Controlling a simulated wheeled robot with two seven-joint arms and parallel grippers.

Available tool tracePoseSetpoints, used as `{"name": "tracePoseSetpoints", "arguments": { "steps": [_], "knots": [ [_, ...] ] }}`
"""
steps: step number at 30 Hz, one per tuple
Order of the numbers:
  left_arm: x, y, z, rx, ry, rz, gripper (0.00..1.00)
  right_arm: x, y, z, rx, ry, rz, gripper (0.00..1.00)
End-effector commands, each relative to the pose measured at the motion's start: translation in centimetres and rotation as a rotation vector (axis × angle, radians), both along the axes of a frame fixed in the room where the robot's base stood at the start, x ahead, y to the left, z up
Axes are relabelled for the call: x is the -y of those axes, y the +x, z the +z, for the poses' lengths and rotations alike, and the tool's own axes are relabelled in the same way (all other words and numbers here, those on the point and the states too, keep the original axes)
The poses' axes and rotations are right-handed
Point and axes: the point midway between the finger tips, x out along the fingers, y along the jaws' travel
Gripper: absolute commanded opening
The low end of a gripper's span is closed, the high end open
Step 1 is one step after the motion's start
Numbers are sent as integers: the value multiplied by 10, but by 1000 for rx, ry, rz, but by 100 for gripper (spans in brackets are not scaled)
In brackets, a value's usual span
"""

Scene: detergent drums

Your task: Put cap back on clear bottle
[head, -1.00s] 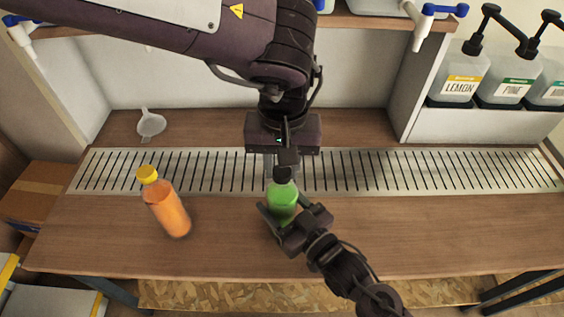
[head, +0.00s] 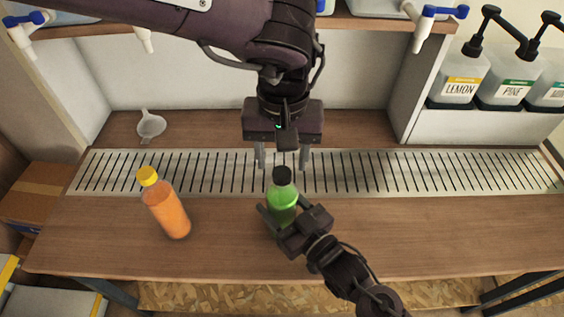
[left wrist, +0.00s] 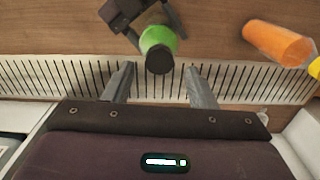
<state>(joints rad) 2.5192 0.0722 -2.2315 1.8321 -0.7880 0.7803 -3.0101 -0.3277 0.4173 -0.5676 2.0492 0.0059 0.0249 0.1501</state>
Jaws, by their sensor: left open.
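The clear bottle with green liquid (head: 283,208) stands near the front edge of the slotted strip. Its black cap (head: 282,175) sits on its top; how tightly, I cannot tell. My right gripper (head: 281,215) has its fingers around the bottle's body, holding it from the front right. My left gripper (head: 282,164) is open and empty just behind and above the cap, pointing down. In the left wrist view, the cap (left wrist: 159,57) shows between and just beyond the open fingertips, with the green bottle (left wrist: 158,38) under it.
An orange bottle with a yellow cap (head: 167,205) stands to the left. A small funnel (head: 151,124) lies at the back left. The slotted metal strip (head: 420,172) crosses the wooden counter (head: 400,225). Pump containers (head: 462,78) stand at the back right.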

Motion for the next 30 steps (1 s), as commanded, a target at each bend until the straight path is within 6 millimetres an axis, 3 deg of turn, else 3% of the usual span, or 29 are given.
{"name": "tracePoseSetpoints", "arguments": {
  "steps": [5, 17, 23, 30],
  "knots": [
    [0, 0, 15, 1, 1, 0, 51, 0, 0, 0, 0, 0, 0, 0],
    [0, 0, 16, -1, 0, 32, 49, 0, 0, 0, 0, 0, 0, 0],
    [2, 0, 17, 5, -3, 309, 49, 0, 0, 0, 0, 0, 0, 0],
    [6, 0, 21, 12, -11, 873, 49, 0, 0, 0, 0, 0, 0, 0]
  ]
}}
